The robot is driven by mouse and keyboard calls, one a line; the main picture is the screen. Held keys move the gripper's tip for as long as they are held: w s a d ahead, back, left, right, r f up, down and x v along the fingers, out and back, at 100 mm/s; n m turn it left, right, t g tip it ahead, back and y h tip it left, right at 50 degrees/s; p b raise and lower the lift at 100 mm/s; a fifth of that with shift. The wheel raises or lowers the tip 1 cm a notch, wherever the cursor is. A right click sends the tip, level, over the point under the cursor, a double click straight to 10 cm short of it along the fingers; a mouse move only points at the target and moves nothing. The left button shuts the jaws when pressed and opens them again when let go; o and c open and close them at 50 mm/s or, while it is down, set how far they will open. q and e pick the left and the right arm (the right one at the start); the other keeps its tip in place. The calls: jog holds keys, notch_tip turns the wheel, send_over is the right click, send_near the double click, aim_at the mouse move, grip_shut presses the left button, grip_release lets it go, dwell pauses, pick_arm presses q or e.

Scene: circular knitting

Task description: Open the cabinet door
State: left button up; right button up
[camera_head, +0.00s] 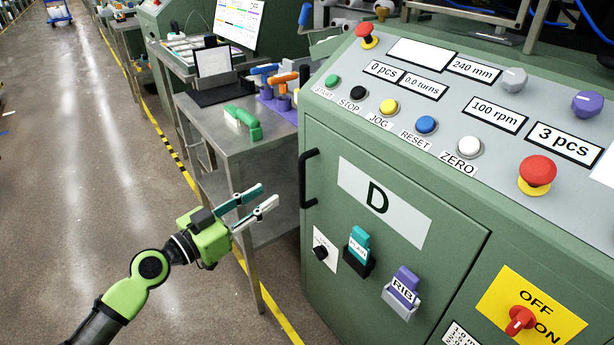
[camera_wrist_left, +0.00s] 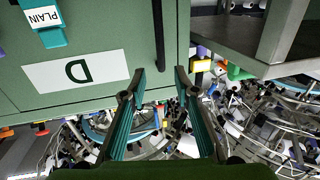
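The green cabinet door (camera_head: 400,270) is on the front of the machine in the head view. It bears a white plate (camera_head: 384,200) marked D and looks shut. Its black vertical handle (camera_head: 304,180) is at the door's left edge. My left gripper (camera_head: 269,194) is open and empty, left of the handle, pointing toward it with a gap between. In the left wrist view, the handle (camera_wrist_left: 158,35) appears between and beyond the fingertips of my left gripper (camera_wrist_left: 159,74). My right gripper is not in view.
A metal table (camera_head: 230,135) with a green tool (camera_head: 243,122) stands left of the cabinet, close behind my left gripper. Teal PLAIN (camera_head: 359,243) and purple RIB (camera_head: 405,285) pieces sit in holders on the door. A red switch (camera_head: 520,321) is at right. The floor at left is clear.

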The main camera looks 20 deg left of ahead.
pick_arm(q)
jog(key=p, duration=0.2)
send_near(300, 174)
jog(key=x, duration=0.3)
jog(key=p+x, duration=0.1)
jog(key=x, duration=0.6)
jog(key=shift+w+d, duration=0.15)
jog(key=shift+w, duration=0.2)
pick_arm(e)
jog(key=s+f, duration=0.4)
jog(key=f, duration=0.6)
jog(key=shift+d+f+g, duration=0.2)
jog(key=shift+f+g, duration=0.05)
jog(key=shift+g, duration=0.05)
pick_arm(q)
grip_shut()
